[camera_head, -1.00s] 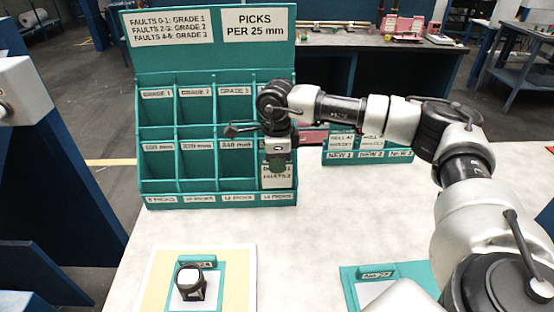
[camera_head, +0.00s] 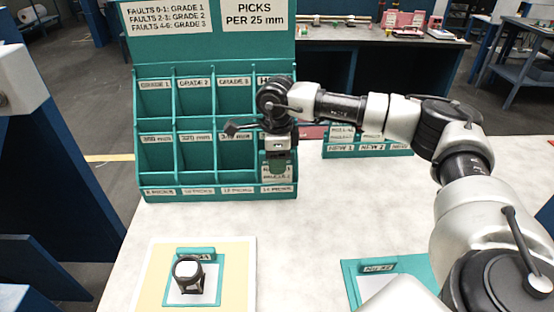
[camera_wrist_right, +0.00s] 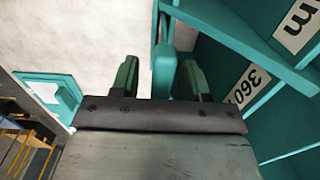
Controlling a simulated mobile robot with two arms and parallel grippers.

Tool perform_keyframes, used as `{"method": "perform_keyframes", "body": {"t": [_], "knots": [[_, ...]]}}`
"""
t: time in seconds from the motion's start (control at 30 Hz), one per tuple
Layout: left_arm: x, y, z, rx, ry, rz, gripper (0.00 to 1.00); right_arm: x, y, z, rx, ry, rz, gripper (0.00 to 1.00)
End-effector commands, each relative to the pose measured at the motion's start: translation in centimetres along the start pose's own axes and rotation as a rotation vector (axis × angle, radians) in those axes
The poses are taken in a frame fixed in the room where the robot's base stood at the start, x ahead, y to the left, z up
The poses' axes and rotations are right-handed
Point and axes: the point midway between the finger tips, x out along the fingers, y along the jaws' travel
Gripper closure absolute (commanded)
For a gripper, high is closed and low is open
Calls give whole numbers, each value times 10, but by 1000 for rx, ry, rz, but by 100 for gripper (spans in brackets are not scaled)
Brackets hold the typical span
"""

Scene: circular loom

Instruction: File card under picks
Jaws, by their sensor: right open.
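The teal pigeonhole rack (camera_head: 216,192) stands on the white table, with pick labels along its bottom edge. A card with a white printed face (camera_head: 277,174) stands in the bottom right compartment, above the 14 PICKS label. My right gripper (camera_head: 279,157) is just above this card and hides its upper part. In the wrist view my right gripper (camera_wrist_right: 160,80) is open, its green fingers apart on either side of a teal upright piece (camera_wrist_right: 163,76). I cannot tell whether that piece is the card's tab or part of the rack. My left gripper is out of view.
A teal board with a black magnifier (camera_head: 188,275) lies on a cream mat at the front. Another teal board (camera_head: 350,272) lies at front right, partly behind my arm. A small teal rack (camera_head: 368,151) stands behind my forearm. The table's middle is clear.

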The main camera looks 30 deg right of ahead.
Motion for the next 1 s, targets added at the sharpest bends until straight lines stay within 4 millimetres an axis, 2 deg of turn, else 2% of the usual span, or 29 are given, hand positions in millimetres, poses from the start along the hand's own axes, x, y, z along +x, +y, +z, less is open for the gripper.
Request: {"method": "perform_keyframes", "body": {"t": [0.5,0.7,1.0], "knots": [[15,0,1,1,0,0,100,-90,0,0,1,-2,-2,54],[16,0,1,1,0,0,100,-103,0,0,0,0,-1,54],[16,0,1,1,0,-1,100,-104,0,0,0,0,0,54]]}}
